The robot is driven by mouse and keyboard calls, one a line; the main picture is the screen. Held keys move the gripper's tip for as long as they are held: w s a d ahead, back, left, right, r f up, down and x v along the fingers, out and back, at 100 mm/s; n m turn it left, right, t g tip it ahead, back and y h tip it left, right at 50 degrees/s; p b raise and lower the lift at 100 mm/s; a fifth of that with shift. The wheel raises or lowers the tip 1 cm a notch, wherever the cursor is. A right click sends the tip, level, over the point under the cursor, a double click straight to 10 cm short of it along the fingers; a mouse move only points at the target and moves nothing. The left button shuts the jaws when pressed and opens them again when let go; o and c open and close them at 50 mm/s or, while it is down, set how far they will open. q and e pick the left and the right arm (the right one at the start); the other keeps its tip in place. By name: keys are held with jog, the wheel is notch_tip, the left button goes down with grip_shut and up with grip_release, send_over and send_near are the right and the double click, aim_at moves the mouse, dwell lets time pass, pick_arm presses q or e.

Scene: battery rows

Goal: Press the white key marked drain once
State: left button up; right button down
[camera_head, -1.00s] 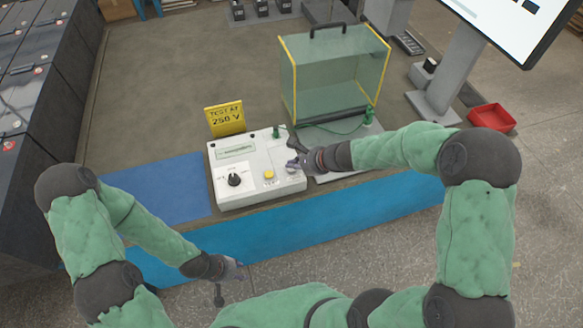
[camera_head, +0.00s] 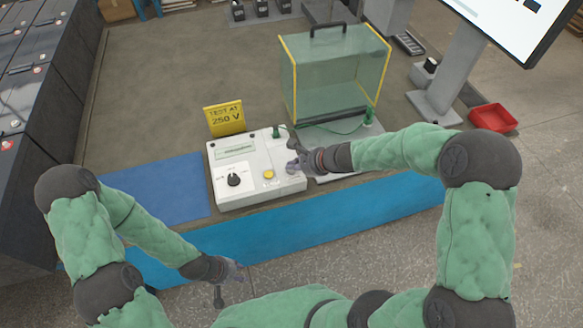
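A white tester box (camera_head: 240,196) stands at the front edge of the bench. Its top has a small display (camera_head: 235,151), a black knob (camera_head: 233,180) and a yellow button (camera_head: 268,174). I cannot make out a white key marked drain; part of the box's right side is hidden by my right gripper (camera_head: 291,155). That gripper is over the right part of the box, its fingers apart and nothing seen between them. I cannot tell whether it touches the box. My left gripper (camera_head: 228,284) hangs low in front of the bench, fingers apart and empty.
A yellow sign (camera_head: 224,118) reading "TEST AT 250 V" stands behind the box. A clear case with yellow edges (camera_head: 335,75) stands behind right, with a green lead nearby. A blue mat (camera_head: 160,188) lies left. A monitor stand (camera_head: 445,75) and red tray (camera_head: 492,117) are right.

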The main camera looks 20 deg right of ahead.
jog(key=shift+r+p, duration=0.6)
jog(key=shift+r, duration=0.2)
jog(key=shift+r, duration=0.1)
notch_tip(320, 180, up, 5)
jog(key=p, duration=0.4)
dwell(0.9)
